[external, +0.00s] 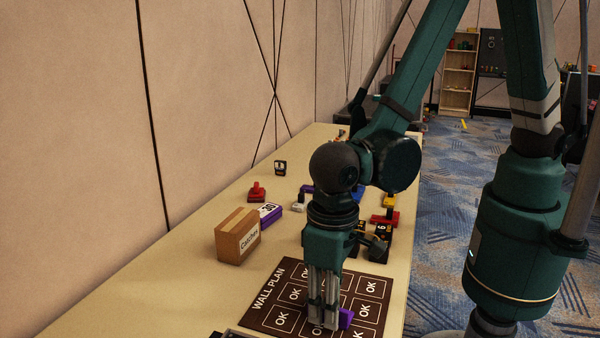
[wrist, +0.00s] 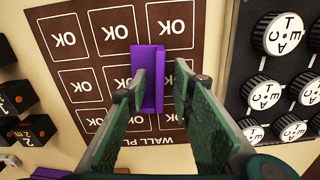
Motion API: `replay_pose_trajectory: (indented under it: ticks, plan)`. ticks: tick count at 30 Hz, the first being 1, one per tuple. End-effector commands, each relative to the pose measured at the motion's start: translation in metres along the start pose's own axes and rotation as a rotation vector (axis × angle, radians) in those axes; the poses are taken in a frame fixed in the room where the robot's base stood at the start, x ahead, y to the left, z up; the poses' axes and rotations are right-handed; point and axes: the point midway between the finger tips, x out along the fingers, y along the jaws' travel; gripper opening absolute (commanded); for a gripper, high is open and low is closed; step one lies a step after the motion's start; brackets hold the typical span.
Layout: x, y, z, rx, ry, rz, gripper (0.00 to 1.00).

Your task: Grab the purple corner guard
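The purple corner guard (wrist: 150,62) lies on the dark brown wall plan board (wrist: 88,70) with its white OK squares. In the external view, part of the guard (external: 346,319) shows just right of my fingertips. My gripper (wrist: 160,85) is open and points down at the board in the wrist view. The left finger overlaps the guard's left part in the picture. The right finger stands just right of the guard, with a gap. In the external view my gripper (external: 322,318) is low over the board. I cannot tell whether either finger touches the guard.
A cardboard box (external: 237,236) stands left of the board. A red piece (external: 257,192), a purple box (external: 269,213) and other small items lie farther back. In the wrist view, a panel of round lettered knobs (wrist: 265,93) is at right and black blocks (wrist: 36,130) are at left.

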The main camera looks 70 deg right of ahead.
Motion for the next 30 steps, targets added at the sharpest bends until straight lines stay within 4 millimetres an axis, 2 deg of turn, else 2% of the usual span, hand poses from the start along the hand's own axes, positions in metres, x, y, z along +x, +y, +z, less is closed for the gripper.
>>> replay_pose_trajectory:
  ticks: [7, 12, 13, 23, 30]
  plan:
    - [-0.0001, 0.0001, 0.0000, 0.000, 0.000, 0.000, 0.24]
    - [-0.0001, 0.0001, 0.0001, 0.000, 0.000, 0.000, 0.02]
    - [-0.0001, 0.0001, 0.0001, 0.000, 0.000, 0.000, 0.00]
    - [-0.0005, 0.0001, 0.0001, 0.000, 0.000, 0.000, 0.00]
    - [-0.0100, 0.0005, 0.0004, 0.000, 0.000, 0.000, 0.00]
